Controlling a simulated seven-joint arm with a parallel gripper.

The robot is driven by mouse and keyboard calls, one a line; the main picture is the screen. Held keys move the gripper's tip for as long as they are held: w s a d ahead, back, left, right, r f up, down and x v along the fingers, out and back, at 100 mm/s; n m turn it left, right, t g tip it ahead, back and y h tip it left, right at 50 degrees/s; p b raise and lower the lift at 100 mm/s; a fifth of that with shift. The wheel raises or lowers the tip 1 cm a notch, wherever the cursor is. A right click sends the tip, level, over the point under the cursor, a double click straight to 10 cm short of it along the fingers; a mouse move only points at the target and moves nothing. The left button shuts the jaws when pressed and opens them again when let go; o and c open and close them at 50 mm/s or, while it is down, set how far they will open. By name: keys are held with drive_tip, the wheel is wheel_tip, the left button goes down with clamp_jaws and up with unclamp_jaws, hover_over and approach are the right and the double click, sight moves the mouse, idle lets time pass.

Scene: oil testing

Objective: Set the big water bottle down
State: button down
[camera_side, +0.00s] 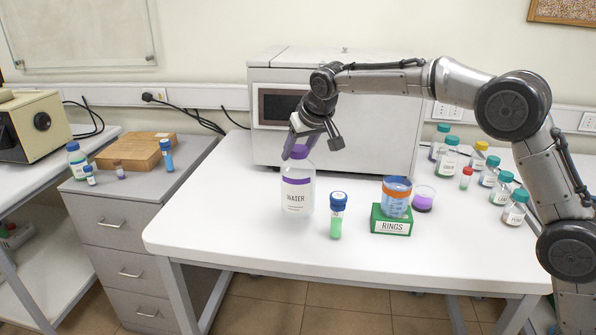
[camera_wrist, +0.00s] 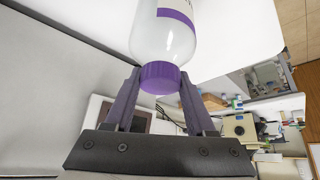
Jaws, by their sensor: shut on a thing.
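The big water bottle (camera_side: 298,194) is clear with a purple cap, a purple band and a WATER label. It is upright at the left part of the white table, in front of the grey-white machine. I cannot tell whether its base touches the table. My gripper (camera_side: 300,150) is at the top of the bottle, with its fingers on the purple cap. In the wrist view, the bottle (camera_wrist: 165,40) and its cap lie between the two fingertips of my gripper (camera_wrist: 160,80). The bottle's base is out of frame there.
A blue-capped vial (camera_side: 336,215) with green liquid stands just right of the bottle. Further right are a green RINGS box (camera_side: 391,226) with a jar of rings (camera_side: 396,197) on it, and a purple-filled cup (camera_side: 423,198). Several capped bottles stand at the right. The table's front left is clear.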

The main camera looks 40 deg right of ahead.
sight(298, 181)
drive_tip(key=shift+f, duration=2)
drive_tip(key=shift+c, duration=1.2)
unclamp_jaws()
drive_tip(key=shift+f, duration=0.2)
